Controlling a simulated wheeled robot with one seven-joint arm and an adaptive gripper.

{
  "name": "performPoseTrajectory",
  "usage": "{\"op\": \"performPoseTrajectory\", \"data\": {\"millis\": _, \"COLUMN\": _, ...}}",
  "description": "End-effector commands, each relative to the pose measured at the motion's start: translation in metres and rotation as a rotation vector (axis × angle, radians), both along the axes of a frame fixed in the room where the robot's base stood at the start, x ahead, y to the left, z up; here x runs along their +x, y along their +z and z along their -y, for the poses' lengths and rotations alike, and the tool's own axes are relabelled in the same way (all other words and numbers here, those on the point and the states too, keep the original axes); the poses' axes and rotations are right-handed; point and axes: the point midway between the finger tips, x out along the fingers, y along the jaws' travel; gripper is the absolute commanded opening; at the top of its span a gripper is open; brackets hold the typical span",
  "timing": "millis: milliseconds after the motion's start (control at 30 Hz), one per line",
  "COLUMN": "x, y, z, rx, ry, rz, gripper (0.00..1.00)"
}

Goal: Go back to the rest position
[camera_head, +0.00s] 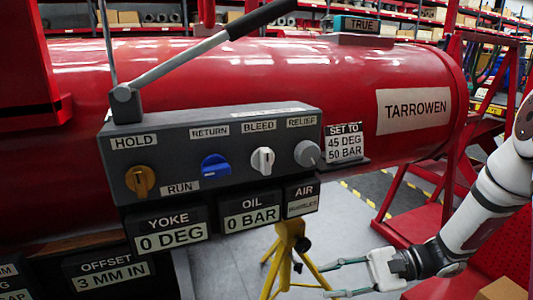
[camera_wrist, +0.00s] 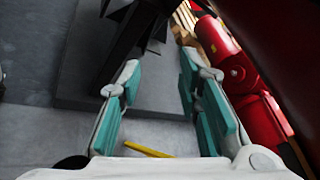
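My gripper (camera_head: 334,279) is at the lower right in the head view, below the red cylinder and its control box, apart from both. Its two teal-padded fingers are spread with nothing between them; the wrist view also shows the open gripper (camera_wrist: 158,90). My white arm comes in from the right edge. The grey control box (camera_head: 235,142) carries an orange HOLD/RUN knob (camera_head: 141,181), a blue RETURN knob (camera_head: 215,166), a white BLEED knob (camera_head: 263,160) and a grey RELIEF knob (camera_head: 307,153). A pump lever (camera_head: 205,48) slants up to the right.
The red cylinder (camera_head: 300,75) marked TARROWEN fills the upper middle. A yellow stand (camera_head: 288,240) rises just left of my gripper. Red frame posts (camera_head: 450,175) stand near my arm. Signs read YOKE 0 DEG and OIL 0 BAR. Grey floor (camera_head: 225,250) is free at lower middle.

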Motion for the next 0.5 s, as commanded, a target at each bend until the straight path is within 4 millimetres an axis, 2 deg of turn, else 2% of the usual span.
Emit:
{"op": "performPoseTrajectory", "data": {"millis": 33, "x": -0.01, "y": 0.015, "z": -0.006, "rx": -0.045, "ry": 0.055, "rz": 0.024, "gripper": 0.32}}
{"op": "performPoseTrajectory", "data": {"millis": 200, "x": -0.049, "y": 0.051, "z": -0.019, "rx": -0.189, "ry": 0.222, "rz": 0.083, "gripper": 0.32}}
{"op": "performPoseTrajectory", "data": {"millis": 500, "x": -0.122, "y": 0.098, "z": -0.027, "rx": -0.461, "ry": 0.469, "rz": 0.193, "gripper": 0.32}}
